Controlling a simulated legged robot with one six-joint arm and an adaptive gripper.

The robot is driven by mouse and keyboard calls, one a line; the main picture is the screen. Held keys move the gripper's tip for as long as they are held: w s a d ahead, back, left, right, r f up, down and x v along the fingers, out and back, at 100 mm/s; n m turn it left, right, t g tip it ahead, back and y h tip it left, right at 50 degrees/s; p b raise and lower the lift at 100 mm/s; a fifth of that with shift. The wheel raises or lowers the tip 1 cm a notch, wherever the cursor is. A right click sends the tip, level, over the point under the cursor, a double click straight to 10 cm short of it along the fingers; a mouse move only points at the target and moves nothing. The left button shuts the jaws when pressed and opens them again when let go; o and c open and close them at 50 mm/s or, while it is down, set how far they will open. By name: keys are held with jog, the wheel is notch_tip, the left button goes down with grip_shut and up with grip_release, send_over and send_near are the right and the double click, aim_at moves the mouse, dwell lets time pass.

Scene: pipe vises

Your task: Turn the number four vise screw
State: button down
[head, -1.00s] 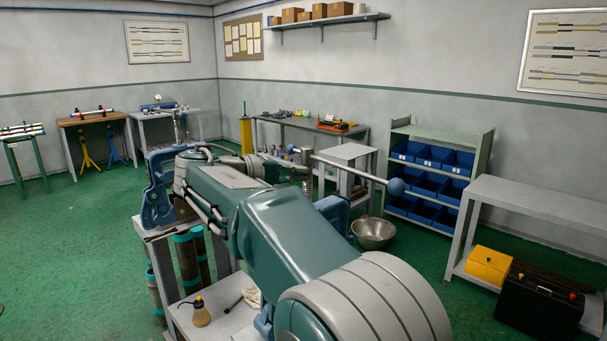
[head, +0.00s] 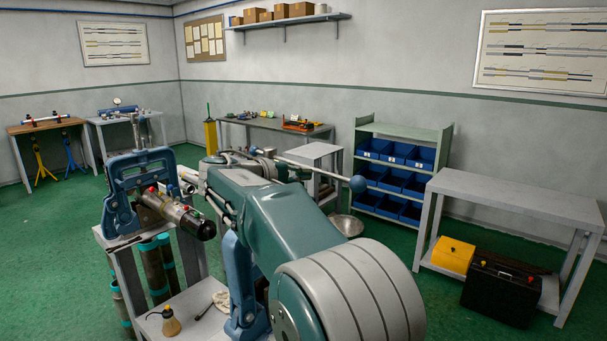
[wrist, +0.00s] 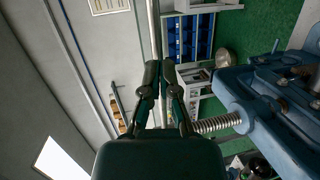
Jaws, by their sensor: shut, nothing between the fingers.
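A blue pipe vise (head: 122,215) stands on the bench at left in the head view, clamping a dark pipe (head: 180,213). A second blue vise (head: 243,285) is partly hidden behind my arm. In the wrist view a blue vise (wrist: 275,105) fills the right side, with a threaded screw (wrist: 215,124) reaching toward my gripper. A pale handle bar (wrist: 153,30) runs behind the fingers; a bar with a blue ball end (head: 357,184) shows in the head view. My gripper (wrist: 160,68) is shut and empty, beside the bar; contact is unclear. No vise number is readable.
A blue-bin rack (head: 385,205) and a metal bowl (head: 347,226) are behind the arm. Green floor is open at left.

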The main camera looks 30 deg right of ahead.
jog(key=shift+d, duration=0.15)
jog(key=shift+d+n+t, duration=0.6)
jog(key=shift+d+t, duration=0.2)
jog(key=shift+d, duration=0.1)
jog(key=w+d+n+t+y, duration=0.1)
jog(key=w+d+t, duration=0.1)
jog(key=d, duration=0.4)
jog(key=shift+w+d+n, duration=0.25)
jog(key=shift+n, duration=0.15)
jog(key=shift+s, duration=0.15)
